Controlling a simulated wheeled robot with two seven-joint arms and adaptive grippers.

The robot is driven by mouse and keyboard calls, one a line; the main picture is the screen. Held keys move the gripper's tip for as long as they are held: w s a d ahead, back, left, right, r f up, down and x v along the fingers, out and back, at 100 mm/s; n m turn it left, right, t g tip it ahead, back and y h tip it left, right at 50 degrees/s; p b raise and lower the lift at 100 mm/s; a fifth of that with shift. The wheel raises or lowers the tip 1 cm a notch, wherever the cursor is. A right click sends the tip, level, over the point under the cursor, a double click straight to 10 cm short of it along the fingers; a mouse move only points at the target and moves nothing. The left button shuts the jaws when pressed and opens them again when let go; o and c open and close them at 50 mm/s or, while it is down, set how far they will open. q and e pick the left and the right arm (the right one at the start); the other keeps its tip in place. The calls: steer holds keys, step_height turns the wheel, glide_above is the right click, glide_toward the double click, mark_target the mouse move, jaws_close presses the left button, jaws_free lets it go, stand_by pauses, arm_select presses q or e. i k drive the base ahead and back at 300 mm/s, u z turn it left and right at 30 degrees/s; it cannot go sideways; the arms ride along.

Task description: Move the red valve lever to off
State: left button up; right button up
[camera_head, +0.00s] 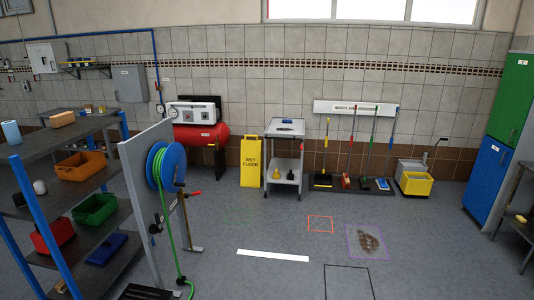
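A small red lever (194,193) sticks out to the right beside the blue hose reel (168,166) at the left of the view. It looks roughly level, tilted slightly. It joins a dark fitting by the reel, too small to make out clearly. A green hose (168,225) hangs from the reel to the floor. The reel is mounted on a grey upright panel (138,180). Neither of my grippers shows in this view. Any off or on marking at the lever cannot be read.
A shelf rack with blue posts (30,205) and coloured bins stands left of the panel. A yellow wet-floor sign (250,162), a grey cart (284,150) and a red tank (200,135) stand along the back wall. The floor right of the reel is mostly clear, with a dirty patch (370,243).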

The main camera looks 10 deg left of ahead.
mark_target(194, 194)
steer(key=u, duration=0.25)
steer(key=i, duration=2)
steer(key=u, duration=0.65)
steer(key=i, duration=2)
steer(key=u, duration=0.2)
